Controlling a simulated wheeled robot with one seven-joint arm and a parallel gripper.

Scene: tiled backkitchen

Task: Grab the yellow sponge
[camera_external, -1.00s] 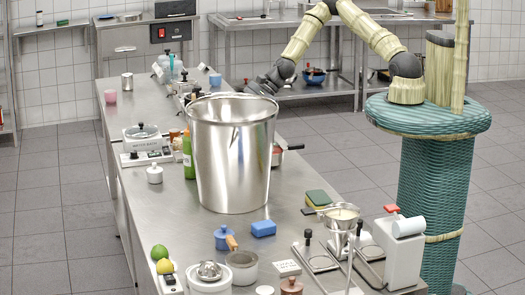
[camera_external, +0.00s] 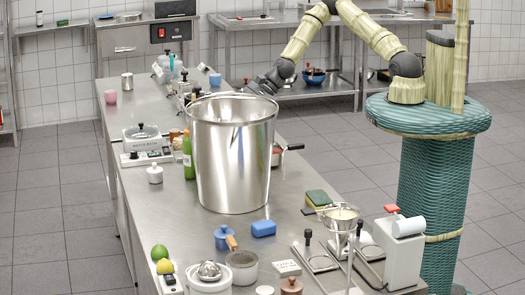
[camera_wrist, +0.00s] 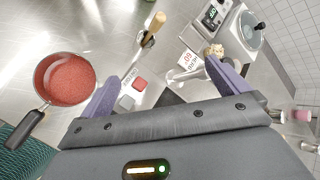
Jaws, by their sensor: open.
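The yellow sponge (camera_external: 318,199), with a dark green top layer, lies flat on the steel counter near its right edge, right of the big pot. I do not see it in the wrist view. My gripper (camera_external: 262,84) is in the air behind the big pot's rim, well away from the sponge and farther back along the counter. In the wrist view my gripper (camera_wrist: 163,72) has its two purple fingers spread wide, with nothing held between them.
A tall steel pot (camera_external: 232,170) stands between my gripper and the sponge. A blue sponge (camera_external: 263,228) and a funnel on a stand (camera_external: 338,215) are near the yellow one. A red-filled pan (camera_wrist: 65,80) and a scale (camera_wrist: 215,14) show below my wrist.

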